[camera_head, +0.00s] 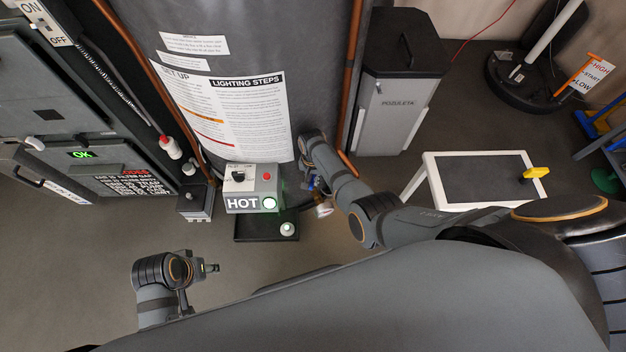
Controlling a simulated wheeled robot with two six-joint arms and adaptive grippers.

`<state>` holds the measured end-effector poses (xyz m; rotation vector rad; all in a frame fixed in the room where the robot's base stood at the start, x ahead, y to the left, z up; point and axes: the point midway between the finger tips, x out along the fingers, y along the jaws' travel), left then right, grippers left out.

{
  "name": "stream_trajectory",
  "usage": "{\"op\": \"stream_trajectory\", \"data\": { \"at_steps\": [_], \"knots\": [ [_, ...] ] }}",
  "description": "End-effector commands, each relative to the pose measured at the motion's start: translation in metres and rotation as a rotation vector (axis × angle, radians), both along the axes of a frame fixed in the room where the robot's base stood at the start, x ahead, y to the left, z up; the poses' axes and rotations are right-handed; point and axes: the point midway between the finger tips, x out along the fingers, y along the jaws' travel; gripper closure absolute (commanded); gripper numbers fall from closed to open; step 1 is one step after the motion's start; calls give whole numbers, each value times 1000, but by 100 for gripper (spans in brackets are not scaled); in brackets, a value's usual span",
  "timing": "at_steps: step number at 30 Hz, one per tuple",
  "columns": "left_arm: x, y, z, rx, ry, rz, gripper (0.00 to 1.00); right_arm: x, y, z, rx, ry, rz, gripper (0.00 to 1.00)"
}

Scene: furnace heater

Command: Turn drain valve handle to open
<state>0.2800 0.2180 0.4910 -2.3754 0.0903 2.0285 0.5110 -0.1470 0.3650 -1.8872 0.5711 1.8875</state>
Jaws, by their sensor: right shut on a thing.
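The drain valve sits low on the front of the grey water heater (260,50), just right of the control box. Its pale outlet (324,208) points down and toward me, and a small blue part, seemingly the handle (311,183), shows above it. My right arm reaches in from the right, and my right gripper (313,187) is shut on the handle; the wrist hides most of the valve and the fingertips. My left gripper (208,268) hangs over bare floor at the lower left, away from everything. The spread of its fingers is unclear.
The control box (251,190) reads HOT, with a black knob and red button. A black tray (262,229) lies below it. Left is a grey furnace cabinet (60,90); right are a grey bin (392,115) and a low white-framed table (480,180) with a yellow item.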

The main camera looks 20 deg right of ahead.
Motion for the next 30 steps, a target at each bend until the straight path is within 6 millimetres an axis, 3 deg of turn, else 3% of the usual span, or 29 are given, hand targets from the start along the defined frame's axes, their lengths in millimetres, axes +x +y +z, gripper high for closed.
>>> {"op": "stream_trajectory", "data": {
  "at_steps": [7, 17, 24, 25, 30],
  "knots": [
    [0, 0, 12, 0, 0, 0, 60, 0, 0, 1, -1, 1, 330, 100],
    [0, 0, 12, 0, 0, 0, 60, 0, 0, 1, -1, 1, 382, 100],
    [0, 0, 20, 0, 0, 0, 60, 0, 0, 1, -1, 1, 721, 100],
    [0, 0, 19, 0, 0, 0, 60, 0, 0, 1, -1, 1, 733, 86],
    [0, 0, 19, 0, 0, 0, 60, 0, 0, 0, 0, 0, 726, 63]
  ]
}}
